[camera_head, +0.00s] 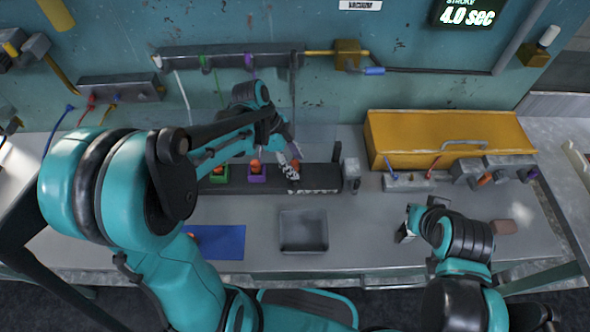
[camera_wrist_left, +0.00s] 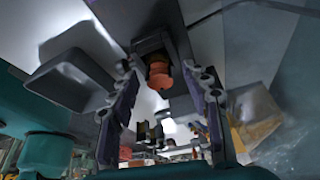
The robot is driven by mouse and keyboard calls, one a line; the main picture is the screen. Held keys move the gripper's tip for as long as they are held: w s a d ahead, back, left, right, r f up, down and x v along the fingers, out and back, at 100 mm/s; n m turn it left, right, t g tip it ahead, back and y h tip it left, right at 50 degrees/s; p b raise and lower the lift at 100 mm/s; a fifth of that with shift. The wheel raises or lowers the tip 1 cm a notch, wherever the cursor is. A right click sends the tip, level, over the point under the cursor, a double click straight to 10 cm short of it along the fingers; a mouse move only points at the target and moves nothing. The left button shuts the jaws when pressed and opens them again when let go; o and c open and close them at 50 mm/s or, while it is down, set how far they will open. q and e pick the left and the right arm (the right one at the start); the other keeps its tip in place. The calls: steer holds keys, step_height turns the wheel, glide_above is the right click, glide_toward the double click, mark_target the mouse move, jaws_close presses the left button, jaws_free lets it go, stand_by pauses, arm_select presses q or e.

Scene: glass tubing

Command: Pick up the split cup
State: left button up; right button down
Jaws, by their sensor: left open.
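Several small orange cups sit in coloured holders on the black rail (camera_head: 318,188): one in the green holder (camera_head: 219,178), one in the purple holder (camera_head: 257,178). Another orange piece (camera_head: 295,164) shows farther right, beside my left gripper (camera_head: 288,168). In the left wrist view, an orange cup (camera_wrist_left: 160,75) stands in a dark holder, in line with the gap between the open fingers of my left gripper (camera_wrist_left: 165,85). Nothing is gripped. I cannot make out a split in any cup. My right gripper (camera_head: 409,222) hangs over the bench at the right; its jaw gap is unclear.
An empty grey tray (camera_head: 303,246) lies in front of the rail, with a blue mat (camera_head: 222,242) to its left. A yellow cabinet (camera_head: 450,133) stands at the back right. A small brown block (camera_head: 503,227) lies right of my right arm.

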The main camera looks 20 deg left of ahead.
arm_select(q)
steer(key=shift+d+f, duration=0.1)
steer(key=shift+f, duration=0.25)
steer(key=shift+r, duration=0.1)
steer(key=c, duration=1.1)
steer(key=shift+o, duration=0.2)
